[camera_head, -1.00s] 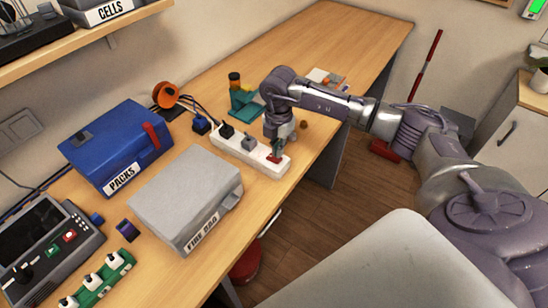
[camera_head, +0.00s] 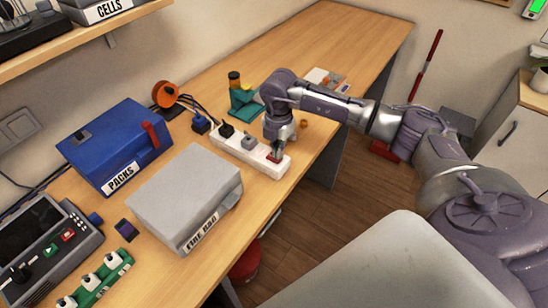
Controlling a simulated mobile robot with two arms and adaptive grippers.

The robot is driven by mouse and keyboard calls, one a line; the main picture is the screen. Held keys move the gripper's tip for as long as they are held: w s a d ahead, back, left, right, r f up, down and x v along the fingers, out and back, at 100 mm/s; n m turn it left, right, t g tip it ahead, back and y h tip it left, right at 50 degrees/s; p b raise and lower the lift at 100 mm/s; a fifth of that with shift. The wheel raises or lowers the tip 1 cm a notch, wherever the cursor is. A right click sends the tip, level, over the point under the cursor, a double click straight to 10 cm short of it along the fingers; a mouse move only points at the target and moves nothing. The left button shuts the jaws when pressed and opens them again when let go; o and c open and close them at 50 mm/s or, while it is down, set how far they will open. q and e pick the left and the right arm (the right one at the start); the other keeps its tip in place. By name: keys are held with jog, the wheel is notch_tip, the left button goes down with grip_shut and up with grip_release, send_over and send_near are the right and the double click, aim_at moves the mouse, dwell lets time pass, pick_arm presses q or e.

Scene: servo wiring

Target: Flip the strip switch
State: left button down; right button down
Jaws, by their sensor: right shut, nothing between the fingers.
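A white power strip (camera_head: 226,146) lies on the wooden bench with a black plug and a grey plug in it. Its red switch (camera_head: 273,158) is at the end nearer the bench's front edge. My right gripper (camera_head: 277,150) points down over that end, shut and empty, with its tips at or just above the switch. The fingers partly hide the switch, so I cannot tell its position or whether they touch it. My left gripper is not in view.
A grey box (camera_head: 185,190) labelled FIRE BAG stands left of the strip, with a blue PACKS case (camera_head: 115,145) beyond it. A teal stand (camera_head: 243,102) and an orange reel (camera_head: 165,95) are behind.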

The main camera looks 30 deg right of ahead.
jog(key=shift+f+b, duration=0.4)
jog(key=shift+f, duration=0.25)
jog(key=shift+r, duration=0.1)
jog(key=shift+r+p, duration=2.5)
jog(key=shift+r, duration=1)
jog(key=shift+s+f, duration=0.1)
